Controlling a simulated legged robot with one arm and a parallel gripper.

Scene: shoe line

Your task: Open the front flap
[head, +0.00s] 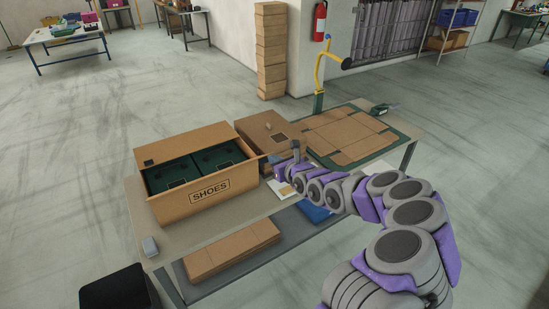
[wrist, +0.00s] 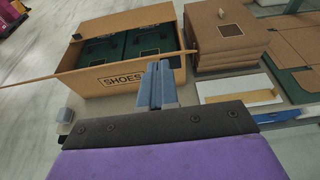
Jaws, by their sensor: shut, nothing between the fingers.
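A large brown carton marked SHOES (head: 208,190) stands on the left of the table, its top open. Two dark green shoe boxes (head: 195,170) lie inside it. The carton also shows in the wrist view (wrist: 122,78). Its front panel faces me, with a thin cardboard edge along the top that sticks out past the sides. My gripper (head: 294,152) is right of the carton's front corner in the head view. In the wrist view my gripper (wrist: 157,72) is shut and empty, overlapping the front's right part.
Stacked brown boxes (head: 266,133) stand right of the carton. A flat cardboard blank (head: 345,135) lies on a green mat beside a yellow post (head: 320,70). Folded cardboard (head: 232,249) lies on the lower shelf. A small grey block (head: 150,247) sits at the table's left corner.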

